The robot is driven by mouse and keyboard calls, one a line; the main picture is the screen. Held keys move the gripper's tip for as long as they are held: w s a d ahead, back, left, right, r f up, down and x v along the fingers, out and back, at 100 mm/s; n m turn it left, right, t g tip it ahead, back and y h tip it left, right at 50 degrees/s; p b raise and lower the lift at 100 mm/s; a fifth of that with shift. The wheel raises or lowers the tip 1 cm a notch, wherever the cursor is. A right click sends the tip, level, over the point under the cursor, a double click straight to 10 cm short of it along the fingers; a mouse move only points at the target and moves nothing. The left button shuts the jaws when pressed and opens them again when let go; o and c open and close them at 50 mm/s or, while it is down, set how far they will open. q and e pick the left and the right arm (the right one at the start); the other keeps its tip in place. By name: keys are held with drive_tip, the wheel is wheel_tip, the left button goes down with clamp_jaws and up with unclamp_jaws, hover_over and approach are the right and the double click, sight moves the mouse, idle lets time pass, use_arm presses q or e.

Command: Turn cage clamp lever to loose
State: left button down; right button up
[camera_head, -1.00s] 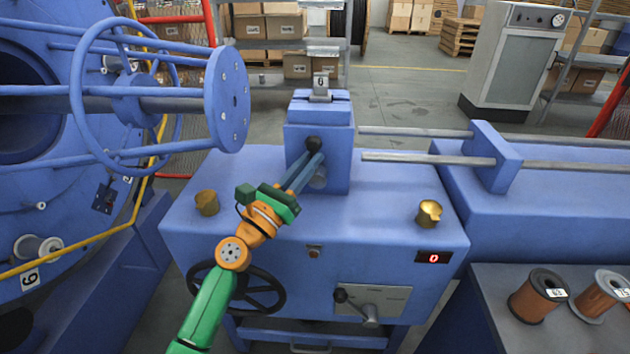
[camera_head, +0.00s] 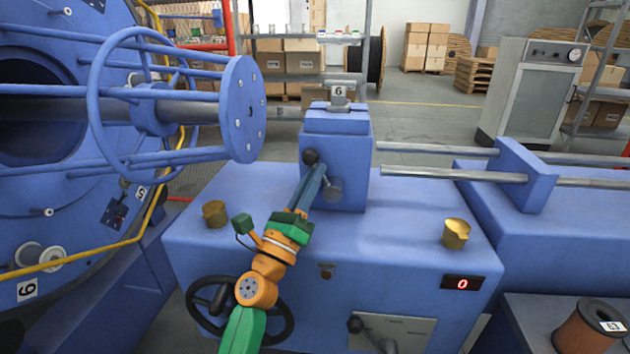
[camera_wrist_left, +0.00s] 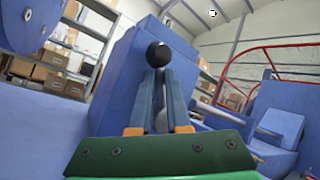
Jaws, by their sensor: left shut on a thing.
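The cage clamp lever with its black ball knob (camera_head: 311,157) is on the front of the blue die block (camera_head: 337,135). It leans up and to the left from its grey pivot (camera_head: 332,190). My left gripper (camera_head: 308,172) reaches it from below and is shut on the lever just under the ball. In the left wrist view the ball (camera_wrist_left: 158,54) stands above the two blue fingertips (camera_wrist_left: 157,74), with the dark lever rod between them. The fingers hide part of the rod. My right gripper is in neither view.
A disc with blue bars (camera_head: 241,110) reaches close to the block from the left. Steel rods (camera_head: 440,172) run to the right. Two brass cups (camera_head: 215,214) (camera_head: 456,233) stand on the blue cabinet. Below are a handwheel (camera_head: 284,318), a red 0 display (camera_head: 462,283) and another black-knobbed lever (camera_head: 357,325).

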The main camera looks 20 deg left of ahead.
use_arm(q)
drive_tip(key=shift+a+r, duration=0.15)
drive_tip(key=shift+r, duration=0.15)
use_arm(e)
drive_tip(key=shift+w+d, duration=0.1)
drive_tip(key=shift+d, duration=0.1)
use_arm(q)
drive_tip(key=c, duration=0.9)
unclamp_jaws()
drive_tip(key=shift+w+f, duration=0.1)
drive_tip(key=b+v, duration=0.2)
drive_tip(key=v, duration=0.5)
drive_tip(key=shift+s+a, duration=0.1)
drive_tip(key=shift+s, duration=0.3)
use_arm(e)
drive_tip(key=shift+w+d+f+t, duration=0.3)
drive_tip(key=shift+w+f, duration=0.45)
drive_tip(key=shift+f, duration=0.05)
